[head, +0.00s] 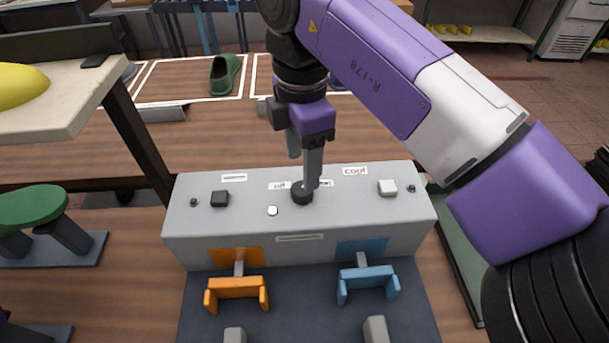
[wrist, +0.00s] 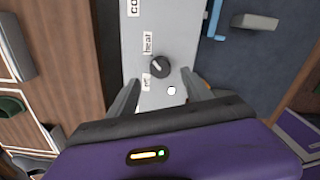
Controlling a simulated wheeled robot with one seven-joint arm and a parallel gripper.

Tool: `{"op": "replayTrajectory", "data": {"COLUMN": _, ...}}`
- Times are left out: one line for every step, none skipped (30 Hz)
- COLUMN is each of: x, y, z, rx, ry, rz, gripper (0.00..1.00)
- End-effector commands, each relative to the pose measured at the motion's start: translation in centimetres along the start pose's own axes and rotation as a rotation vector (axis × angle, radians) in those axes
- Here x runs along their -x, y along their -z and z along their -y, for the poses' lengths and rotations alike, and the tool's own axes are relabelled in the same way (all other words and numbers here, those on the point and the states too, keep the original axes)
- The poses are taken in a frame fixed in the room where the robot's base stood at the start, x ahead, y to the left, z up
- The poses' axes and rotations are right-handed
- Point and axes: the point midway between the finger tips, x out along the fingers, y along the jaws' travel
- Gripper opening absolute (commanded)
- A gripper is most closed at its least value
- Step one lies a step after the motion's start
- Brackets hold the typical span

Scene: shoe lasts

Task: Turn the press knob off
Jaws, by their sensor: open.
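The black round press knob (head: 302,194) sits on top of the grey control box (head: 190,240), between the off label (head: 278,185) and a label partly hidden by my gripper. In the wrist view the knob (wrist: 159,67) shows a pale pointer mark aimed up and left, towards the heat label (wrist: 147,42); the off label (wrist: 147,83) is at its lower left. My gripper (head: 304,170) is open above the knob, pointing down. In the wrist view its two fingers (wrist: 161,78) stand on either side of the knob, apart from it.
Orange (head: 237,288) and blue (head: 368,282) brackets sit in front. A green shoe (head: 224,75) lies on the table behind.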

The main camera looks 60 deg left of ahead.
Motion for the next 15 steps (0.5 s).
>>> {"op": "replayTrajectory", "data": {"x": -0.8, "y": 0.1, "z": 0.1, "rx": 0.0, "ry": 0.003, "rz": -0.002, "gripper": 0.58}}
{"op": "replayTrajectory", "data": {"x": -1.3, "y": 0.1, "z": 0.1, "rx": 0.0, "ry": 0.003, "rz": -0.002, "gripper": 0.58}}
{"op": "replayTrajectory", "data": {"x": -2.0, "y": 0.1, "z": 0.1, "rx": 0.0, "ry": 0.004, "rz": -0.003, "gripper": 0.58}}
{"op": "replayTrajectory", "data": {"x": -2.4, "y": 0.1, "z": 0.1, "rx": 0.001, "ry": 0.004, "rz": -0.002, "gripper": 0.58}}
{"op": "replayTrajectory", "data": {"x": -2.9, "y": 0.1, "z": 0.1, "rx": 0.001, "ry": 0.003, "rz": -0.002, "gripper": 0.58}}
{"op": "replayTrajectory", "data": {"x": -3.5, "y": 0.1, "z": 0.1, "rx": 0.002, "ry": 0.003, "rz": -0.003, "gripper": 0.58}}
{"op": "replayTrajectory", "data": {"x": -3.9, "y": 0.1, "z": 0.1, "rx": 0.002, "ry": 0.003, "rz": -0.003, "gripper": 0.58}}
{"op": "replayTrajectory", "data": {"x": -4.2, "y": 0.1, "z": 0.1, "rx": 0.002, "ry": 0.003, "rz": -0.002, "gripper": 0.58}}
{"op": "replayTrajectory", "data": {"x": -4.7, "y": 0.1, "z": 0.1, "rx": 0.001, "ry": 0.003, "rz": -0.001, "gripper": 0.58}}
{"op": "replayTrajectory", "data": {"x": -5.0, "y": 0.1, "z": 0.1, "rx": 0.001, "ry": 0.003, "rz": -0.002, "gripper": 0.58}}
{"op": "replayTrajectory", "data": {"x": -5.3, "y": 0.1, "z": 0.1, "rx": 0.001, "ry": 0.002, "rz": -0.002, "gripper": 0.58}}
{"op": "replayTrajectory", "data": {"x": -5.6, "y": 0.1, "z": 0.1, "rx": 0.001, "ry": 0.001, "rz": -0.001, "gripper": 0.58}}
{"op": "replayTrajectory", "data": {"x": -5.7, "y": 0.1, "z": 0.1, "rx": 0.001, "ry": 0.001, "rz": -0.001, "gripper": 0.58}}
{"op": "replayTrajectory", "data": {"x": -5.9, "y": 0.0, "z": 0.1, "rx": 0.001, "ry": 0.001, "rz": -0.001, "gripper": 0.58}}
{"op": "replayTrajectory", "data": {"x": -6.0, "y": 0.0, "z": 0.1, "rx": 0.001, "ry": 0.0, "rz": 0.0, "gripper": 0.58}}
